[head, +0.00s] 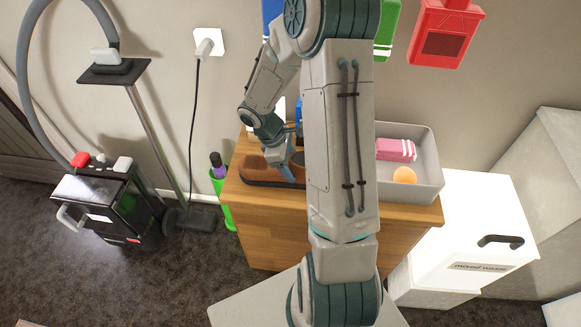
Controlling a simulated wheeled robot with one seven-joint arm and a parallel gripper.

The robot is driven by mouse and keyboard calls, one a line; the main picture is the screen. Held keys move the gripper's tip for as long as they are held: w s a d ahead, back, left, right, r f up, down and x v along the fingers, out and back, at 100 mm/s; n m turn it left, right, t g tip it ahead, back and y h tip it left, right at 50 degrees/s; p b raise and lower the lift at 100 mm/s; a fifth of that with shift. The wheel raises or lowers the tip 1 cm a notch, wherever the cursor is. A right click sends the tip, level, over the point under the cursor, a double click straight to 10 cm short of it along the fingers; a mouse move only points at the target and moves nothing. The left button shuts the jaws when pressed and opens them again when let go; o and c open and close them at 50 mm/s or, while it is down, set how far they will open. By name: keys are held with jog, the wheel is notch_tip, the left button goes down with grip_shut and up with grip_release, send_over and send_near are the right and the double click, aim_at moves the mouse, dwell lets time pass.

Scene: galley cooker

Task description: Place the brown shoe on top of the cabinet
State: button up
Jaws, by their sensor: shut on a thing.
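The brown shoe (262,172) is at the left end of the wooden cabinet's top, in the head view. The cabinet (258,212) has a light wood front and top. My gripper (286,172) points down at the shoe and is shut on it. Its fingertips are small and partly merge with the shoe. The shoe looks level and close to the cabinet top, but I cannot tell whether it touches it. My arm hides the shoe's right end and the middle of the cabinet.
A grey tray (432,172) with a pink striped item (396,149) and an orange ball (404,175) stands on the cabinet's right. A green bin (218,184) stands left of the cabinet. A vacuum cleaner (110,205) is further left. A white mixed waste bin (470,225) is at right.

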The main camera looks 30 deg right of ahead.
jog(key=shift+f, duration=0.85)
jog(key=shift+f, duration=0.1)
jog(key=shift+f+b, duration=0.2)
jog(key=shift+b, duration=0.1)
jog(key=o, duration=1.2)
jog(key=shift+r, duration=0.1)
jog(key=shift+c, duration=0.2)
jog(key=shift+r, duration=0.1)
